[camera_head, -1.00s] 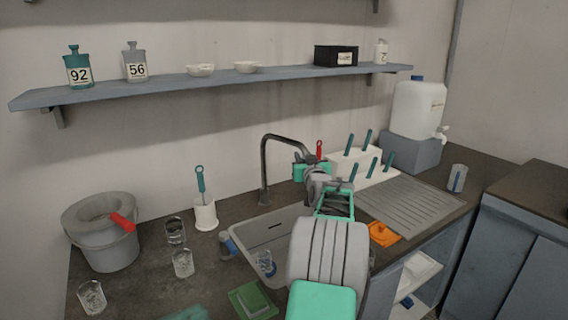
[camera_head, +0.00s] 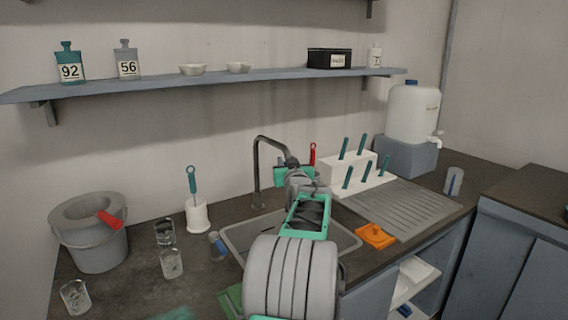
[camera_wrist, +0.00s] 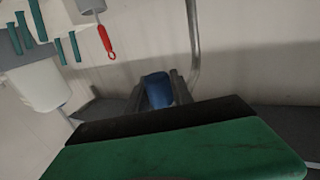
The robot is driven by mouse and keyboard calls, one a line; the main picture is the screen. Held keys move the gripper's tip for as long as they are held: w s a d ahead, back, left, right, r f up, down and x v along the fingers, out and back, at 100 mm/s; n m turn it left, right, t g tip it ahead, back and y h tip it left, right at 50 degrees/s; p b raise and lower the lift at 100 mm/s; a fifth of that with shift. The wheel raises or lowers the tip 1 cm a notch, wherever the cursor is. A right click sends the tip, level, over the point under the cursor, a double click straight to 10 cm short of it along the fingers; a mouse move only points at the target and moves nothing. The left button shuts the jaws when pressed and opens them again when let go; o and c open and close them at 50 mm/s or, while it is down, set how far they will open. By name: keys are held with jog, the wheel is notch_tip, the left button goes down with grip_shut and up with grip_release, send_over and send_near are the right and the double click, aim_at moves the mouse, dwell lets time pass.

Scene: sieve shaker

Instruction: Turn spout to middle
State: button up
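The grey tap spout (camera_head: 268,140) rises behind the sink (camera_head: 345,236) and bends over toward my gripper. Its outer end is mostly covered by my gripper (camera_head: 290,168) in the head view. In the wrist view, which is upside down, the spout's pipe (camera_wrist: 193,40) runs down from the top edge. My gripper (camera_wrist: 158,92) has its two dark fingers close on either side of a blue piece (camera_wrist: 157,88), seemingly the spout's end. The fingers look shut on it, though the green and black gripper body hides their near part.
A white rack with teal-handled tools (camera_head: 345,175) and a ribbed drainboard (camera_head: 405,212) lie right of the sink. An orange object (camera_head: 374,236) sits at the front edge. A brush holder (camera_head: 197,215), glasses (camera_head: 171,263) and a grey bucket (camera_head: 100,245) stand left.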

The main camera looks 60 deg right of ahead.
jog(key=shift+o, duration=0.6)
jog(key=shift+s+d, duration=0.1)
jog(key=shift+s, duration=0.25)
jog(key=o, duration=0.3)
jog(key=shift+w, duration=0.2)
jog(key=shift+w+a, duration=0.1)
jog(key=shift+a, duration=0.1)
jog(key=shift+r, duration=0.1)
jog(key=v, duration=0.7)
jog(key=shift+s+a+b, duration=0.25)
jog(key=shift+s+b, duration=0.05)
jog(key=shift+b, duration=0.1)
jog(key=shift+c, duration=0.2)
